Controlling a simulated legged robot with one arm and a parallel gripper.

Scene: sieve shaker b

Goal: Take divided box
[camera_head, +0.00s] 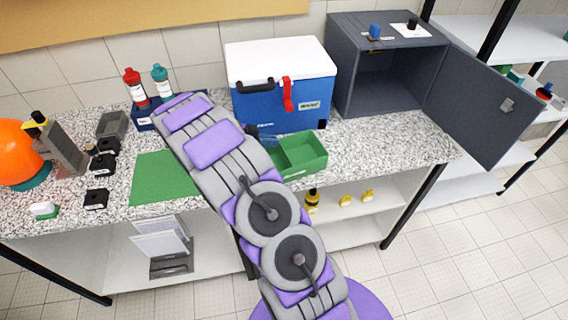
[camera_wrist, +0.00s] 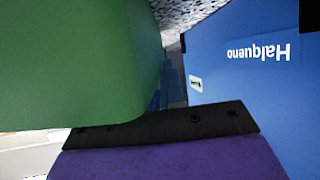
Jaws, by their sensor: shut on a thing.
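The divided box (camera_head: 303,152) is green, open at the top, with a partition inside. In the head view it stands at the counter's front part, just in front of the blue cooler. My gripper (camera_head: 264,137) is at the box's left back side, mostly hidden behind my arm. In the wrist view the box's green wall (camera_wrist: 75,60) fills the left, close to the camera, and my gripper (camera_wrist: 165,95) is at its edge. My gripper is shut on the box. The grasp point itself is hard to see. I cannot tell whether the box touches the counter.
The blue cooler (camera_head: 282,100) with a white lid stands right behind the box; it also fills the right of the wrist view (camera_wrist: 250,85). A grey cabinet (camera_head: 385,70) has its door (camera_head: 478,105) swung open at right. A green mat (camera_head: 160,178) lies left of my arm.

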